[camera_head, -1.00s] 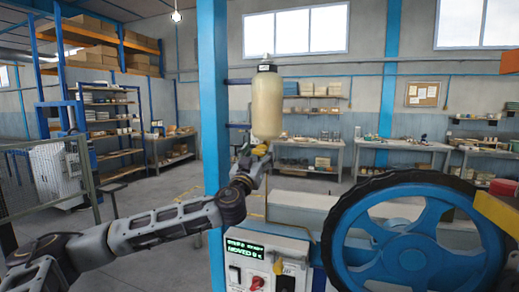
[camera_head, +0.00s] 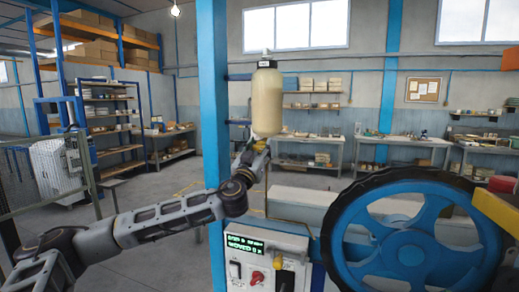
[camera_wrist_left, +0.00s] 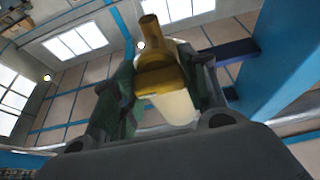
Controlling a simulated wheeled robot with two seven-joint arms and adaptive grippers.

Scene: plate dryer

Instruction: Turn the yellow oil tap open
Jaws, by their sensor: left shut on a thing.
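The yellow oil tap (camera_wrist_left: 163,72) shows in the left wrist view between the two fingers of my left gripper (camera_wrist_left: 166,88). The pale oil bottle (camera_head: 266,105) stands upright above the tap and shows partly behind it in the wrist view (camera_wrist_left: 176,106). In the head view my left gripper (camera_head: 254,150) is just under the bottle, shut on the tap. The gripper hides most of the tap there. My right gripper is not in view.
A control panel (camera_head: 267,255) with a lit display and switches is below the bottle. A large blue wheel with a black rim (camera_head: 415,238) stands to the right. A blue pillar (camera_head: 214,90) rises close to the left of the bottle. Shelves and workbenches are far behind.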

